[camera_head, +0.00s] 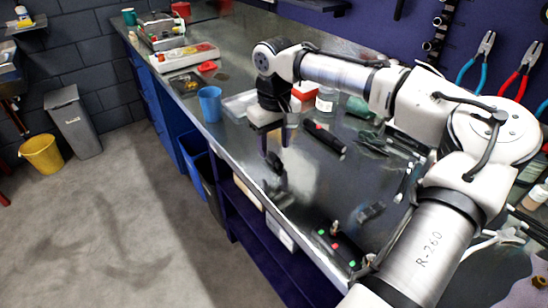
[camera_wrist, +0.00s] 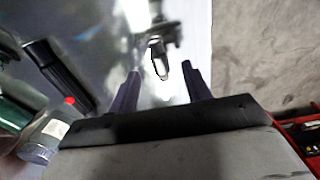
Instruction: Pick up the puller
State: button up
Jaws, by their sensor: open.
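My gripper (camera_head: 274,149) points down over the front part of the metal bench. Its two dark purple fingers stand apart with nothing held between them; they also show in the wrist view (camera_wrist: 161,68). A small dark and metallic tool (camera_wrist: 158,55), which looks like the puller, lies between and just beyond the fingertips in the wrist view. In the head view, this dark piece (camera_head: 273,163) shows just below the fingertips near the bench's front edge. Its full shape is blurred by reflections, and I cannot tell whether a finger touches it.
A black cylinder (camera_head: 323,138) lies right of my gripper; a blue cup (camera_head: 210,104) stands to the left. A clear bottle (camera_head: 326,99) and a red-and-white box (camera_head: 304,92) stand behind. A black box with coloured buttons (camera_head: 340,248) sits at the near edge.

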aim_at(274, 156)
jog(key=shift+w+f+p, duration=0.15)
jog(key=shift+f+p, duration=0.15)
jog(key=shift+f, duration=1.6)
jog(key=shift+c, duration=0.5)
grip_shut()
